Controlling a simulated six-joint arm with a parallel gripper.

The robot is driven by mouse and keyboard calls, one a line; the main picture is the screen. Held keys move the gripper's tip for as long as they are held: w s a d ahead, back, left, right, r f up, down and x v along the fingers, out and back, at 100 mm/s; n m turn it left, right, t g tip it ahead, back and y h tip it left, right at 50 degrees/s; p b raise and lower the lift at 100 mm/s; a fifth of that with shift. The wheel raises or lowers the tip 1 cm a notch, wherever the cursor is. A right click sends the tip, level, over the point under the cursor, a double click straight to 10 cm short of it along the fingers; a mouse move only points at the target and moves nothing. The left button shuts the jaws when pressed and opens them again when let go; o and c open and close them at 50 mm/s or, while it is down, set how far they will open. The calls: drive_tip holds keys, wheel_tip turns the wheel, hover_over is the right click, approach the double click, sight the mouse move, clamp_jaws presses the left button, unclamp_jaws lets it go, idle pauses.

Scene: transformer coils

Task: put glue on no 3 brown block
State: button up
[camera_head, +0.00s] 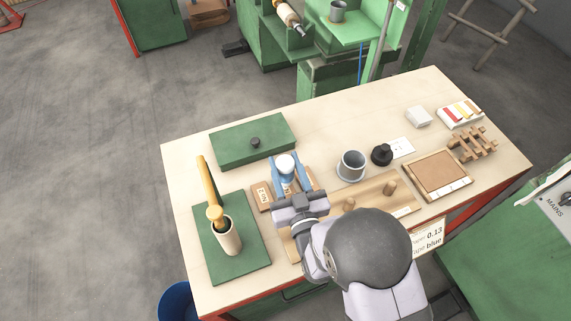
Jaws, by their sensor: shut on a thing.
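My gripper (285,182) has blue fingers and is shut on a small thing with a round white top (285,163). The fingers hide most of this thing, and I cannot tell whether it is a glue bottle or a brush. It is over a row of brown blocks. One brown block (262,196) with a white label shows left of the fingers. More brown wood shows just right of them, partly hidden. I cannot read which block is no 3, and I see no glue on the visible wood.
A green box (225,150) with a black knob lies behind. A green mat (252,263) at left bears a cream cup (229,243) with a tall yellow-handled tool. A grey cup (351,165), black knobbed piece (381,155) and wooden tray (438,174) stand right.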

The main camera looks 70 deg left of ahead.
drive_tip(key=shift+r+p, duration=1.65)
drive_tip(key=shift+r, duration=0.85)
drive_tip(key=w+d+m+t+h, duration=0.1)
drive_tip(key=w+d+m+t, duration=0.2)
drive_tip(key=w, duration=0.6)
drive_tip(key=w+d+m+t+h, duration=0.1)
drive_tip(key=w+d+t, duration=0.2)
drive_tip(key=w+d, duration=0.5)
drive_tip(key=w+d+m+t+h+p, duration=0.1)
drive_tip(key=w+d+m+t+h, duration=0.5)
drive_tip(key=w+d, duration=1.25)
drive_tip(key=w+d+f+m+t+h, duration=0.1)
drive_tip(key=d+m+h, duration=0.1)
drive_tip(key=d, duration=0.7)
drive_tip(key=w+d+f+m+t+h, duration=0.1)
drive_tip(key=d+h, duration=0.3)
drive_tip(key=d, duration=0.5)
drive_tip(key=w+d+f+m+t+h+b, duration=0.1)
drive_tip(key=d+m+h, duration=0.2)
drive_tip(key=d, duration=0.7)
drive_tip(key=shift+f+m+t+h, duration=0.3)
drive_tip(key=shift+m+t+h, duration=0.1)
